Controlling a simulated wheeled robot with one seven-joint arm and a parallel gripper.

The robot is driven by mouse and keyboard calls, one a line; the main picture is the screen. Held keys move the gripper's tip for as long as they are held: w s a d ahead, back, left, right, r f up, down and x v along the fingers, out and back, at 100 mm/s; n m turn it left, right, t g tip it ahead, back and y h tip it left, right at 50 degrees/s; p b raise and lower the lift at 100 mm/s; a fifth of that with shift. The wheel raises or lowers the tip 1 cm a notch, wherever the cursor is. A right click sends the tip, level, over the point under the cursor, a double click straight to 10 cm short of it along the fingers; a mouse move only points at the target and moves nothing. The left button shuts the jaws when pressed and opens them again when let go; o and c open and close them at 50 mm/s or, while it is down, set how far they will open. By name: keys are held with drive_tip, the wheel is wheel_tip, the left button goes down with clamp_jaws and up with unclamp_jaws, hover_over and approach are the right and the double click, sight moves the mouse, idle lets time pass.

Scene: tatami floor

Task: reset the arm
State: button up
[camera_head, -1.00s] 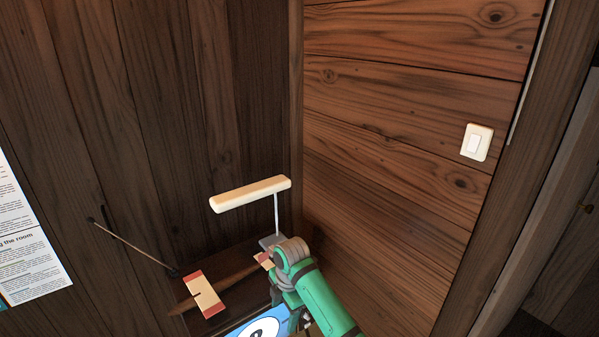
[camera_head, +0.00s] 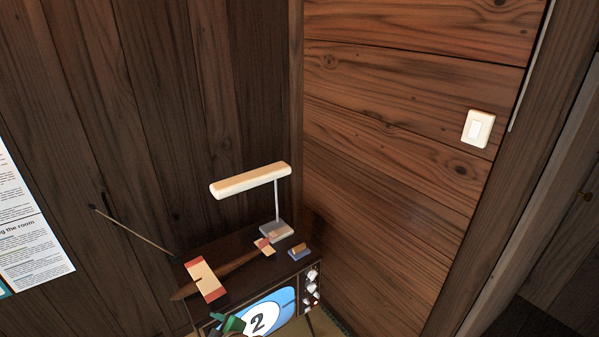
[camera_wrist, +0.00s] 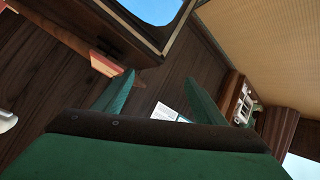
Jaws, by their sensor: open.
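My gripper (camera_wrist: 160,78) shows in the wrist view as two green fingers spread apart with nothing held between them. Beyond the gap lie dark wood and a partly covered white paper. In the head view only a small green part of my arm (camera_head: 232,323) shows at the bottom edge, in front of the television (camera_head: 262,312). The fingertips cannot be made out there.
A thin rod leans left. A light switch (camera_head: 478,128) is on the right wall. Tatami (camera_wrist: 265,45) shows in the wrist view.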

drive_tip(key=s+d+f+m+t+h, duration=0.1)
drive_tip(key=s+d+m+t+h, duration=0.1)
drive_tip(key=s+d+m, duration=0.35)
drive_tip(key=s+d+f+m+t+h, duration=0.1)
drive_tip(key=s+d+m+t+h, duration=0.15)
drive_tip(key=s, duration=0.65)
drive_tip(key=s+d+f+m+t+h, duration=0.1)
drive_tip(key=s+d+m+t, duration=0.1)
drive_tip(key=s+d+m, duration=0.45)
drive_tip(key=s+d+r+t+h, duration=0.1)
drive_tip(key=s+d+r, duration=0.5)
drive_tip(key=s, duration=0.3)
drive_tip(key=s+d+r+t+h, duration=0.1)
drive_tip(key=s+d+r+h, duration=0.1)
drive_tip(key=s+d+r, duration=0.4)
drive_tip(key=s, duration=0.3)
drive_tip(key=shift+s+d+m, duration=0.2)
drive_tip(key=shift+s+m, duration=0.15)
drive_tip(key=shift+s, duration=0.05)
